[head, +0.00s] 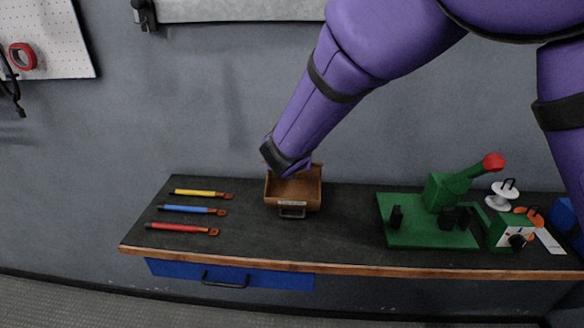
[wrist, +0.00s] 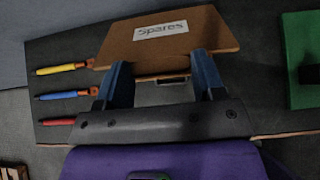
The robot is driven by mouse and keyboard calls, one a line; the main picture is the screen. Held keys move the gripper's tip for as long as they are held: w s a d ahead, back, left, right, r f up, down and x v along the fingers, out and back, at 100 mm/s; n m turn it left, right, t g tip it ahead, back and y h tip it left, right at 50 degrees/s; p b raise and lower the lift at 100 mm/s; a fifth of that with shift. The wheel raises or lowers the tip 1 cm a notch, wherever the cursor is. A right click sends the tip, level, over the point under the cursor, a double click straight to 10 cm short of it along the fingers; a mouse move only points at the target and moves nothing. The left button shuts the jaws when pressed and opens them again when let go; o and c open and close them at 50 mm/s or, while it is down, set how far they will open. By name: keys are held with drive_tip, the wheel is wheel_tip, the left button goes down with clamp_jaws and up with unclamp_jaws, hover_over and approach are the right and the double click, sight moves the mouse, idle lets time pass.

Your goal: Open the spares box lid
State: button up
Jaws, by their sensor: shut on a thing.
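The spares box (head: 293,204) is a brown box with a small dark handle on its front, on the dark bench. Its inside shows in the head view. The brown lid (wrist: 212,28) with a white "spares" label (wrist: 161,31) fills the upper middle of the wrist view. It appears raised from the box, though its hinge side cannot be made out. In the head view my dark wrist (head: 285,160) hides the fingers and the box's back left.
Yellow (head: 197,193), blue (head: 190,210) and red (head: 180,228) tools lie left of the box. A green fixture (head: 430,222) with a red-knobbed lever stands to the right. A wall is behind; a blue drawer (head: 228,275) sits below the bench edge.

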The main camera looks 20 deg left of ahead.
drive_tip(key=shift+w+a+r, duration=0.2)
drive_tip(key=shift+w+r, duration=0.1)
drive_tip(key=shift+w, duration=0.45)
drive_tip(key=shift+w+a+r, duration=0.15)
drive_tip(key=shift+w+r, duration=0.1)
drive_tip(key=shift+w, duration=0.85)
drive_tip(key=shift+a, duration=0.1)
drive_tip(key=o, duration=1.3)
drive_tip(key=shift+s+r, duration=0.15)
drive_tip(key=v, duration=1)
drive_tip(key=shift+r, duration=0.3)
drive_tip(key=shift+s, duration=0.1)
